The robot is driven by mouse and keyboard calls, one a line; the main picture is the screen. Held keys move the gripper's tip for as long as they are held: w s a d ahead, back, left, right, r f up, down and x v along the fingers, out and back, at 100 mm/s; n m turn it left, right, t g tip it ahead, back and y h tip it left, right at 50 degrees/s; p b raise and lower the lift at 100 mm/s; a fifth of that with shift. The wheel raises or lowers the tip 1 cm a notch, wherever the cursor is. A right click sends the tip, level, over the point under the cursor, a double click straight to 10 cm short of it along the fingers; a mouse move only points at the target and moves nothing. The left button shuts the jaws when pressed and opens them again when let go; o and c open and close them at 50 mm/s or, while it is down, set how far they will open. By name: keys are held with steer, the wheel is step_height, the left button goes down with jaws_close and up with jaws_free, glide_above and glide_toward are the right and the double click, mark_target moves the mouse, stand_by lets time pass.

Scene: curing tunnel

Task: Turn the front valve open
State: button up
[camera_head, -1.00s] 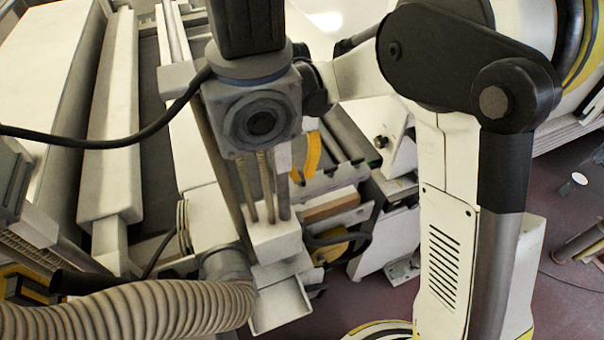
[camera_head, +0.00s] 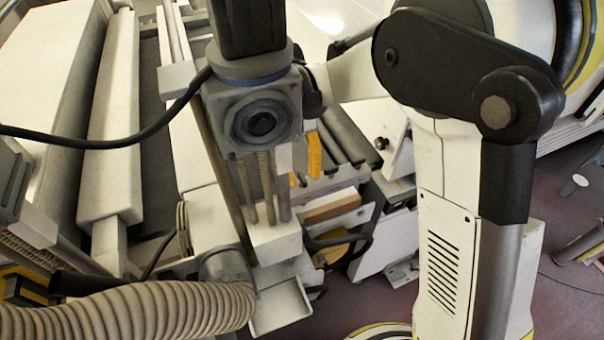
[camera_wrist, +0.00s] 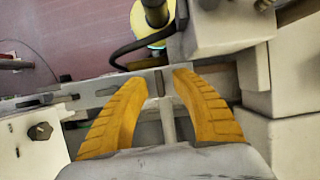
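My gripper (camera_wrist: 165,76) shows in the wrist view with two yellow ribbed fingers curving toward each other. Their tips are apart, and a narrow pale upright piece (camera_wrist: 168,118) shows in the gap; I cannot tell whether it is touched. In the head view the yellow finger (camera_head: 314,155) is partly hidden behind a grey column. I cannot clearly make out the front valve. A yellow round part (camera_wrist: 146,22) with a dark centre lies beyond the fingertips in the wrist view.
A grey boxy unit (camera_head: 252,112) stands at front centre, with a ribbed hose (camera_head: 150,308) below left. Pale blocks (camera_wrist: 285,145) crowd the fingers on the right. A bolted plate (camera_wrist: 38,132) lies left. Red floor (camera_wrist: 75,25) is open at upper left.

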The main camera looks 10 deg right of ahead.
steer(key=v, duration=1.2)
stand_by(0.3)
